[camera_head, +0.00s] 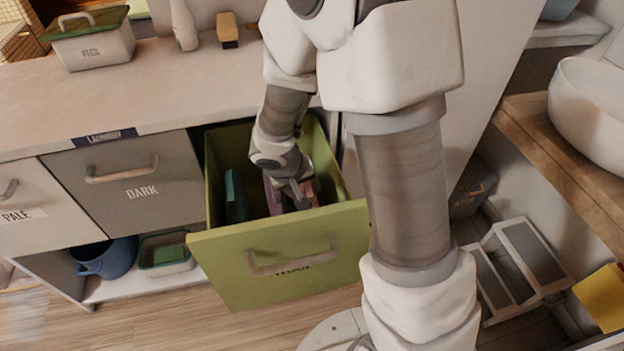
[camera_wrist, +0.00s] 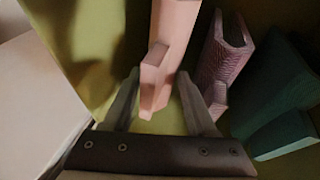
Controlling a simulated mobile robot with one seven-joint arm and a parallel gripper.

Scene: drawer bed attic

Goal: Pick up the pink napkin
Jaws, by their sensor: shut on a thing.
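The pink napkin (camera_wrist: 172,35) is a pale pink folded strip in the wrist view, running down between my two fingers. My gripper (camera_wrist: 158,100) is shut on it. In the head view my gripper (camera_head: 296,192) reaches down into the open green drawer (camera_head: 277,265), beside pink cloth (camera_head: 270,195) that it partly covers. In the wrist view a darker mauve, textured folded cloth (camera_wrist: 228,58) stands just right of my right finger. A teal cloth (camera_wrist: 275,85) stands farther right. The teal cloth also shows at the drawer's left in the head view (camera_head: 235,195).
The drawer's walls rise around my gripper. A closed grey drawer marked DARK (camera_head: 130,185) is at left, under the counter (camera_head: 150,95). A lidded box (camera_head: 95,45), a bottle (camera_head: 184,25) and a brush (camera_head: 228,30) stand on the counter. A white basin (camera_head: 590,110) is at right.

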